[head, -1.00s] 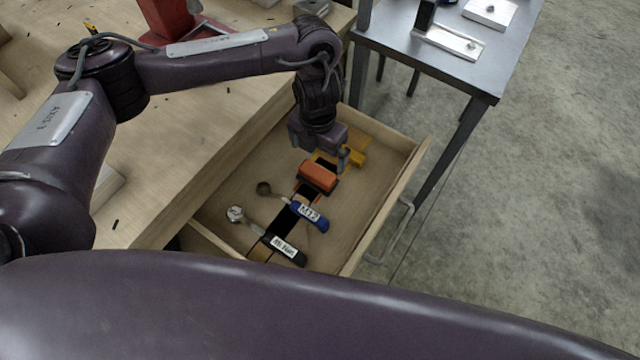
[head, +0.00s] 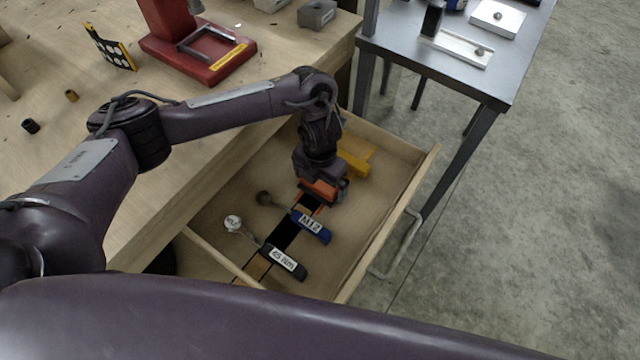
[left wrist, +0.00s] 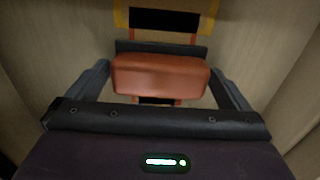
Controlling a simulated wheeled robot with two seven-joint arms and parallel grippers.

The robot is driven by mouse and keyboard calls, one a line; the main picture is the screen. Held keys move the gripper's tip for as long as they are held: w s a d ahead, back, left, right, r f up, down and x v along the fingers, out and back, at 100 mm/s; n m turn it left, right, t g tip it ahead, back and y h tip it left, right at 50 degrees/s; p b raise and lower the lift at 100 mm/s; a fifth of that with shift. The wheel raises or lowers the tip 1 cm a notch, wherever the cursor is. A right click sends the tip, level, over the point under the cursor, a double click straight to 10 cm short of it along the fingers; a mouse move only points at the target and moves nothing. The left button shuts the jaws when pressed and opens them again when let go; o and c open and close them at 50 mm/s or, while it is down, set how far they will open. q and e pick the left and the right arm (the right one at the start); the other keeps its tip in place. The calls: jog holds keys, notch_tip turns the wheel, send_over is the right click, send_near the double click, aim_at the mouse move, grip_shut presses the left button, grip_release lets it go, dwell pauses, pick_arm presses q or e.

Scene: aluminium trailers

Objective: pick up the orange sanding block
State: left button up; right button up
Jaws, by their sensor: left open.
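The orange sanding block (head: 318,190) lies in the open wooden drawer, partly hidden under my left gripper (head: 322,184) in the head view. In the left wrist view the block (left wrist: 160,76) shows as an orange body with a dark edge behind it. My left gripper (left wrist: 160,90) is open there, with one finger at each end of the block. Small gaps seem to lie between fingers and block; I cannot tell if either touches. My right gripper is not in view.
The drawer (head: 375,217) also holds a blue-handled tool marked M12 (head: 312,226), a black-handled tool (head: 284,262) and a yellow item (head: 353,163). The drawer walls stand close around the arm. A metal table (head: 400,45) is at the back right.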

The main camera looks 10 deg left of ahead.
pick_arm(q)
jog(key=c, duration=0.8)
jog(key=shift+c, duration=0.2)
jog(key=shift+r, duration=0.15)
notch_tip(320, 180, up, 10)
jog(key=p, duration=0.3)
jog(key=shift+w, duration=0.15)
notch_tip(320, 180, up, 10)
jog(key=p, duration=0.1)
jog(key=shift+p, duration=0.4)
